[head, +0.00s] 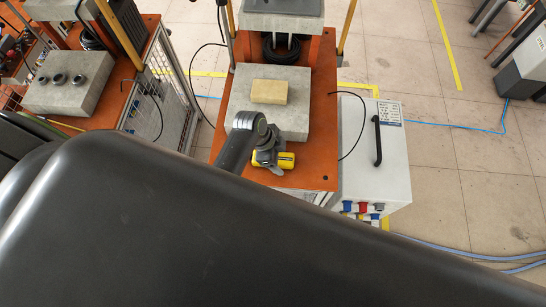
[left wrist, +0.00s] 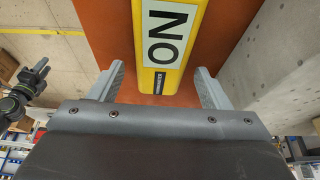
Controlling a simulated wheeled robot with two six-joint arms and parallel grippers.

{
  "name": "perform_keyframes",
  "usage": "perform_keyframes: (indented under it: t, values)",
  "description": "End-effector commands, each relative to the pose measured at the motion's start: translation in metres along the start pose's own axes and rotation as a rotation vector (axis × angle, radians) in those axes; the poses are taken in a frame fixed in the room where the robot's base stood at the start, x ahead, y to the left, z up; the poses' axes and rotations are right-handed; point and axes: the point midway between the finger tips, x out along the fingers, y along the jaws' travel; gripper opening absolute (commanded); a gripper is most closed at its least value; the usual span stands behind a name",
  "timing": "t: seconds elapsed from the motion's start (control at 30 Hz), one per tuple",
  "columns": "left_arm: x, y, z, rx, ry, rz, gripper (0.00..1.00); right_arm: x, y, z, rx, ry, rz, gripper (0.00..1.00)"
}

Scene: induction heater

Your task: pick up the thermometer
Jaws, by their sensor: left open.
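The thermometer appears to be the yellow device (head: 286,160) on the orange bench top, in front of the grey block. In the left wrist view the yellow device (left wrist: 171,70) shows a pale label with large "ON" lettering. My left gripper (head: 268,158) is over its left end in the head view and hides part of it. In the left wrist view my left gripper (left wrist: 161,76) is open, with the device's near end between its two fingers and a gap on each side.
A tan block (head: 269,91) lies on the grey slab (head: 237,93) behind the device. A white cabinet (head: 390,170) with a black handle stands to the right. Another orange bench with a grey block (head: 70,95) is at the left. A large dark surface fills the foreground.

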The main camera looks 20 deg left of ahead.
Motion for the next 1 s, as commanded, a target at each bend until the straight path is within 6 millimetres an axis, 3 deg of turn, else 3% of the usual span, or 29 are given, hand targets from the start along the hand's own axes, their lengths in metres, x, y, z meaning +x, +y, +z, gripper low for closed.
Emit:
perform_keyframes:
  t: [0.83,1.0]
  values:
    - [0.0042,-0.0002,0.0021,0.000,-0.001,0.000,0.71,0.0003,0.0005,-0.0021,-0.001,0.003,0.001,0.36]
    - [0.0041,-0.0002,0.0021,0.000,-0.001,0.000,0.49,0.0003,0.0004,-0.0023,-0.001,0.003,0.001,0.36]
